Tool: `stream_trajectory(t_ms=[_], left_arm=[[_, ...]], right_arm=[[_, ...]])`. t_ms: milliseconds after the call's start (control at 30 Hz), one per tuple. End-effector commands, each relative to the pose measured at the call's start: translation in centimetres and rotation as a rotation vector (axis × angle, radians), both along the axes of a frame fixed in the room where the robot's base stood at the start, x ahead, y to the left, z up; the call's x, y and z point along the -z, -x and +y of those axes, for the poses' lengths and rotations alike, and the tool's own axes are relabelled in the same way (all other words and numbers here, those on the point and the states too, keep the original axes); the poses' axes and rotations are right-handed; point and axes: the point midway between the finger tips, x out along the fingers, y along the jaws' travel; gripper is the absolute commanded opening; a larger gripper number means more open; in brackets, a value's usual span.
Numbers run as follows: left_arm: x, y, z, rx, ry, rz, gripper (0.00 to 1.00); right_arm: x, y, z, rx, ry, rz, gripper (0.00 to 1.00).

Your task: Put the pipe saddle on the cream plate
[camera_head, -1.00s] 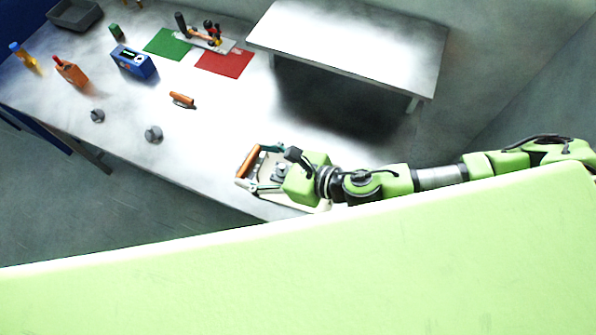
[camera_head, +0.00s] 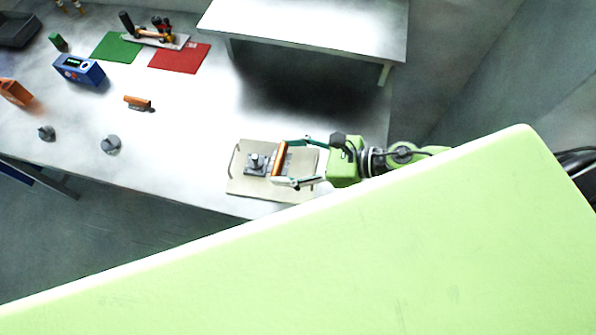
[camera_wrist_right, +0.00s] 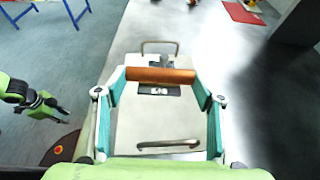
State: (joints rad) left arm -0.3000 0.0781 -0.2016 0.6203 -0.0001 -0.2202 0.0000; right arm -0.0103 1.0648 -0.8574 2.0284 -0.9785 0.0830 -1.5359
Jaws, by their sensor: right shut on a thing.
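The orange-brown rounded bar that I take for the pipe saddle (camera_head: 279,158) is between the fingertips of my right gripper (camera_head: 282,165). The fingers press on its two ends, and in the right wrist view it (camera_wrist_right: 160,75) lies crosswise over the cream plate (camera_wrist_right: 135,125). I cannot tell whether it touches the plate. The cream plate (camera_head: 242,186) lies near the table's front edge and has a bar handle at each end. A grey block with a round knob (camera_head: 257,163) sits on it beside the bar. My left gripper (camera_wrist_right: 60,110) is small at the left; its jaws are unclear.
Two grey knobs (camera_head: 111,144), another orange piece (camera_head: 138,102), a blue box (camera_head: 79,69) and green and red mats (camera_head: 180,58) lie further left on the table. A second white table (camera_head: 310,28) stands behind. The table between is clear.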

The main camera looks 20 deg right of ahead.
Motion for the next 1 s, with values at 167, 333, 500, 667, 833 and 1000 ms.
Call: stream_trajectory(t_ms=[167, 333, 500, 667, 833, 1000], left_arm=[[0.8, 0.0, 0.1, -0.001, -0.001, 0.001, 0.28], [1.0, 0.0, 0.2, -0.001, -0.002, 0.001, 0.28], [0.4, 0.0, 0.2, -0.002, -0.003, 0.000, 0.28], [0.1, 0.0, 0.3, -0.002, -0.003, 0.000, 0.28], [0.2, 0.0, 0.3, -0.002, -0.003, 0.000, 0.28], [0.5, 0.0, 0.3, -0.002, -0.003, 0.000, 0.28]], right_arm=[[1.8, 0.1, -1.4, 0.003, 0.000, 0.002, 0.36], [2.3, 0.1, -2.0, 0.001, -0.002, -0.001, 0.36], [4.0, 0.1, -2.3, 0.006, -0.004, 0.001, 0.36], [5.6, 0.2, -2.4, 0.002, -0.002, 0.001, 0.36], [5.7, 0.2, -2.3, 0.001, -0.001, 0.000, 0.36], [6.0, 0.1, -2.3, 0.001, -0.001, 0.000, 0.36]])
